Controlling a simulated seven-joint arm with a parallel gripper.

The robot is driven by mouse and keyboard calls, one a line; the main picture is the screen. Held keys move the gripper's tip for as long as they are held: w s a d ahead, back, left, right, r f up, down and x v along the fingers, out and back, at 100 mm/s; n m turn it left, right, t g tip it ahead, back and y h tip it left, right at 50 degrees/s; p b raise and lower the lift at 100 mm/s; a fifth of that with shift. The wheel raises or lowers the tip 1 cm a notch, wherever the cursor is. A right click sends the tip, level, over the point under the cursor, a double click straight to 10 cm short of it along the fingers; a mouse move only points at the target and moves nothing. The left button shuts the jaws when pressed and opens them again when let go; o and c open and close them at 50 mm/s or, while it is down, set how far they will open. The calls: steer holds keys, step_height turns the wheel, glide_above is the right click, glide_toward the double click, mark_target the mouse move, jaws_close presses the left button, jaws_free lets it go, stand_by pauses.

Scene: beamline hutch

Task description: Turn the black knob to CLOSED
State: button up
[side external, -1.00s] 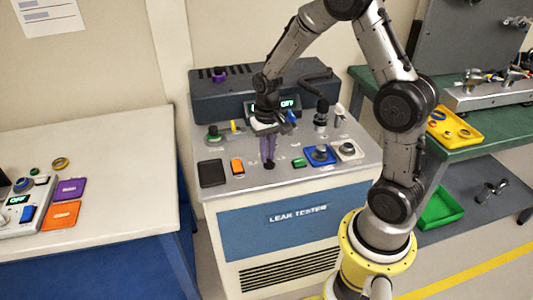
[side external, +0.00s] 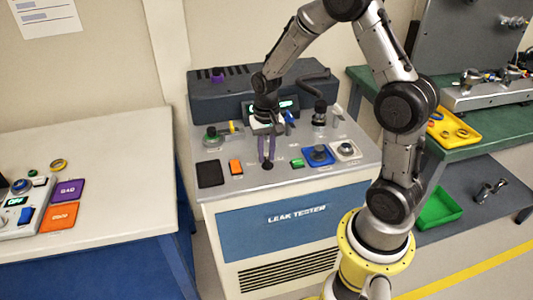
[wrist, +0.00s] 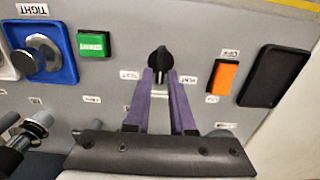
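The black knob (wrist: 160,58) is on the grey top panel of the leak tester. Its narrow end points down in the wrist view, toward my gripper. It shows as a small dark shape in the side view (side external: 267,166). The purple fingers of my gripper (wrist: 161,78) reach down at the knob, one on each side of its near end. A gap shows between them in both views, so the gripper looks open. I cannot tell whether either finger touches the knob. Small labels lie around the knob, upside down and too blurred to read surely.
In the wrist view, a green button (wrist: 94,44) and a round knob on a blue plate (wrist: 70,72) are left of the black knob. An orange switch (wrist: 223,77) and a black pad (wrist: 275,77) are to its right. A white bench (side external: 90,150) stands left of the tester.

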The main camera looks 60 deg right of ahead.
mark_target(266, 157)
steer(key=shift+o, duration=1.3)
step_height(266, 157, up, 14)
steer(key=shift+f, duration=0.15)
steer(key=s+a+r+n+t, duration=0.3)
steer(key=s+a+r+t, duration=0.1)
steer(key=s+a+r, duration=0.45)
steer(key=s+a+f+n+t, duration=0.1)
steer(key=s+a+f+n, duration=0.1)
steer(key=s+n, duration=0.4)
steer(key=s+f, duration=0.1)
steer(key=s, duration=0.2)
steer(key=shift+s+f+t, duration=0.15)
steer(key=shift+s+t, duration=0.05)
steer(key=shift+t, duration=0.1)
